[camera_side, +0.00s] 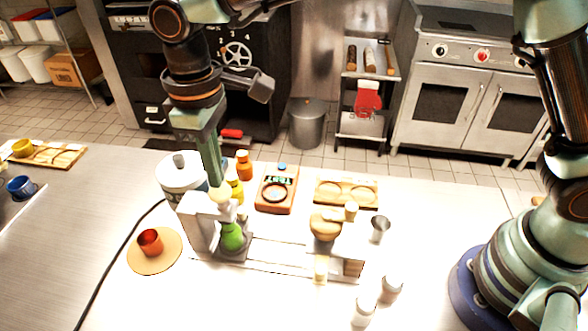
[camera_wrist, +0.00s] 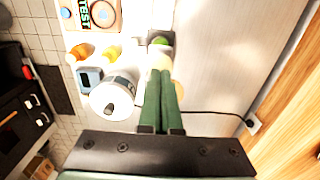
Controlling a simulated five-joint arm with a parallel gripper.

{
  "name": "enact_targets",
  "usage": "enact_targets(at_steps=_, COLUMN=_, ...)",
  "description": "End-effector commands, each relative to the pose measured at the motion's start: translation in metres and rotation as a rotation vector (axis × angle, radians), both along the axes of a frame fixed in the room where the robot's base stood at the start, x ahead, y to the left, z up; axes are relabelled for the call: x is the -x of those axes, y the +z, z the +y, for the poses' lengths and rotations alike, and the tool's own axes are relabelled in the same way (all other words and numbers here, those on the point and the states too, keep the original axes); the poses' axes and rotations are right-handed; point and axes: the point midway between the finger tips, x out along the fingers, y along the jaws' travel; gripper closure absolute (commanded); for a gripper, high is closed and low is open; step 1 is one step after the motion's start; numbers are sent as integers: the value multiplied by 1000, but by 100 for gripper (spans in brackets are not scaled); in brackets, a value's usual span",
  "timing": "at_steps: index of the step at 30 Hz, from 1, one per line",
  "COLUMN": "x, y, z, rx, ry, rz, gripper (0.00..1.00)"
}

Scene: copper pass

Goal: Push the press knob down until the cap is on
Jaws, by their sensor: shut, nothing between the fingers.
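The white capping press (camera_side: 197,222) stands left of centre on the pale table. A green bottle (camera_side: 232,237) stands upright under it, and its green top shows in the wrist view (camera_wrist: 160,41). The pale press knob (camera_side: 221,194) is above the bottle; it also shows in the wrist view (camera_wrist: 159,60). My gripper (camera_side: 215,182) is shut and empty, pointing down with its green fingertips at the knob; they look in contact, or very close. In the wrist view the fingers (camera_wrist: 159,76) lie together in front of the knob. I cannot make out the cap.
A white lidded pot (camera_side: 178,173) and yellow and orange bottles (camera_side: 244,164) stand behind the press. A red cup (camera_side: 150,242) sits on a round mat at left. A brown tester (camera_side: 276,190) and wooden tray (camera_side: 345,191) are right.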

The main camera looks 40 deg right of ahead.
Motion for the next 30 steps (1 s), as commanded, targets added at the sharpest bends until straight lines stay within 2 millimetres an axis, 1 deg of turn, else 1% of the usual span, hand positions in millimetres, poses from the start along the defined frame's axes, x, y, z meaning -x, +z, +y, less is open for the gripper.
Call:
enact_targets(at_steps=16, x=0, y=-1, z=0, rx=0, ry=0, rz=0, gripper=100)
enact_targets(at_steps=30, x=0, y=-15, z=0, rx=1, ry=0, rz=1, gripper=100)
